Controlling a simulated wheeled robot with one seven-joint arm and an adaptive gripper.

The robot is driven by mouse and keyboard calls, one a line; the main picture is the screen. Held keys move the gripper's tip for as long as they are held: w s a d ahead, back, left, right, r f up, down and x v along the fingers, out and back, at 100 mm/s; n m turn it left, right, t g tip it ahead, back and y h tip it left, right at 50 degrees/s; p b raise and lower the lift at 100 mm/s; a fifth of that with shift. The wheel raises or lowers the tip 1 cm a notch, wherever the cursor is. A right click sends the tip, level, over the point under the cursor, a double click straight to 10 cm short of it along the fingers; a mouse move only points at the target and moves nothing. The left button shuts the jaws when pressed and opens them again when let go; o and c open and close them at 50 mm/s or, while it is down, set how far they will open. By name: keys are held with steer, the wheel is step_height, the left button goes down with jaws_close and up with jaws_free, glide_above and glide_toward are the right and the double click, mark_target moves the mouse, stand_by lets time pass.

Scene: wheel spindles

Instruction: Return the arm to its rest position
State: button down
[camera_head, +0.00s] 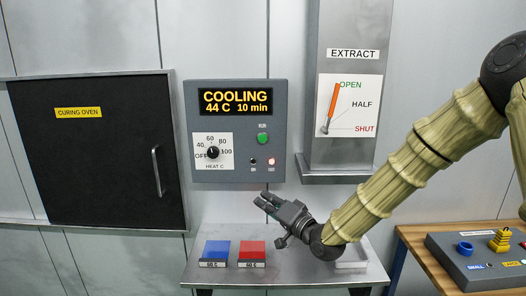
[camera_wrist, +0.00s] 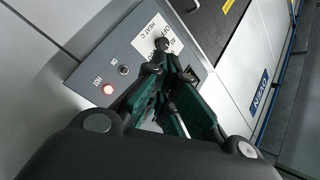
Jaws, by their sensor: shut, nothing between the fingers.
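My arm reaches in from the right in the head view. My gripper (camera_head: 264,202) is at its end, in front of the lower edge of the control panel (camera_head: 200,174) and above the metal table (camera_head: 300,272). The gripper is shut and empty, apart from the panel as far as I can tell. In the wrist view the dark green fingers (camera_wrist: 168,62) converge in front of the tilted panel (camera_wrist: 112,62), near its heat dial label.
The closed curing oven (camera_head: 90,160) is at left. The panel reads COOLING, 44 C, 10 min; its red light (camera_head: 271,162) is lit. The orange extract lever (camera_head: 333,102) points to OPEN. Blue (camera_head: 216,250) and red (camera_head: 252,250) blocks sit on the table. A workbench (camera_head: 420,250) stands right.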

steer(key=s+d+f+g+h, duration=0.25)
steer(key=s+f, duration=0.25)
steer(key=f, duration=0.7)
steer(key=s+d+f+g+h+b, duration=0.1)
steer(key=s+d+f+h, duration=0.15)
steer(key=s+f, duration=0.65)
steer(key=s+d+f+g+h, duration=0.2)
steer(key=d+f, duration=0.2)
steer(key=f, duration=1.1)
steer(key=s+d+f+n+g+h, duration=0.1)
steer(key=s+d+f, duration=0.3)
steer(key=s, duration=0.7)
steer(key=s+d+f+n+g+h+b, duration=0.1)
steer(key=s+d+f+g+h, duration=0.1)
steer(key=s+d+f+g, duration=0.2)
steer(key=s+d+f+g+h, duration=0.2)
steer(key=s+d+f, duration=0.3)
steer(key=s, duration=1.2)
step_height(320, 180, down, 4)
steer(key=shift+s+r+n+g+b, duration=0.2)
steer(key=shift+s+n+g+b, duration=0.2)
steer(key=shift+g, duration=0.35)
